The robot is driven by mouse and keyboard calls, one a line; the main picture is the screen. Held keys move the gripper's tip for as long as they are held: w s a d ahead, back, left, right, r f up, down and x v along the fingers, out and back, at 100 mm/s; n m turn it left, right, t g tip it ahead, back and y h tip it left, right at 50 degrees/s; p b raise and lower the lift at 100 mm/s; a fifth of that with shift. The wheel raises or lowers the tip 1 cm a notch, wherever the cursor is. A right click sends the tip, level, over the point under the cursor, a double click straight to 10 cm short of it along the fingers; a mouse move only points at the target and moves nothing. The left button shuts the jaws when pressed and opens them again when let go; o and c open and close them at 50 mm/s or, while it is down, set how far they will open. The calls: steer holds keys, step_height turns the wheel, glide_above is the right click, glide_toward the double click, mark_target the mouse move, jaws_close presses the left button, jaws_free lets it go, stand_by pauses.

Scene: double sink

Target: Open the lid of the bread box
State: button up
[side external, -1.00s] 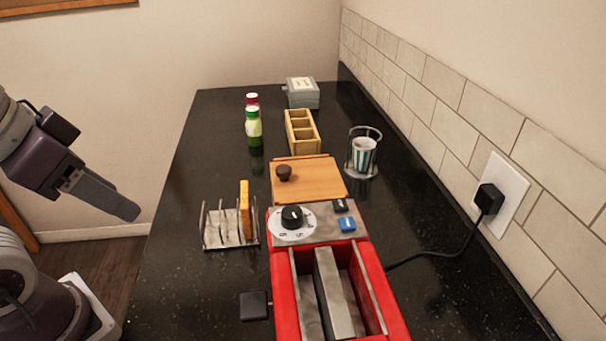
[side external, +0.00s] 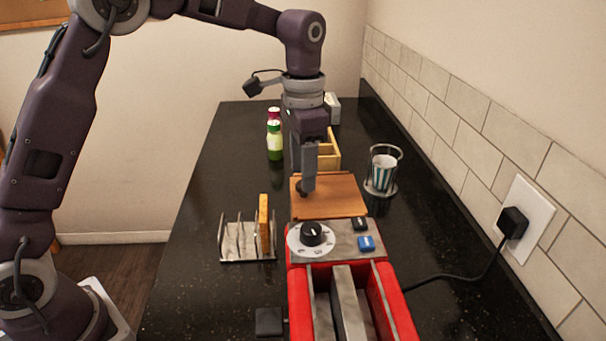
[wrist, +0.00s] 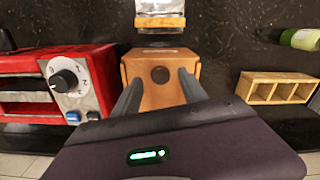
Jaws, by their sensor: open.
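The bread box (side external: 340,203) is a low wooden box with a flat lid, standing behind the toaster; its lid is closed. A round dark brown knob (wrist: 160,74) sits on the lid near one edge. My gripper (side external: 306,182) points down over the lid and is open and empty. In the wrist view, its two fingers (wrist: 160,86) reach over the bread box (wrist: 165,97) with the knob between and slightly beyond their tips. In the side external view the fingers partly hide the knob. I cannot tell whether they touch it.
A red toaster (side external: 298,300) stands right in front of the bread box. A toast rack (side external: 238,242) with a bread slice is at left. Behind are bottles (side external: 275,145) and a wooden divided holder (side external: 331,158). A striped cup (side external: 383,175) stands at right.

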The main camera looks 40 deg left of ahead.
steer(key=shift+f, duration=0.85)
jaws_close()
stand_by(0.8)
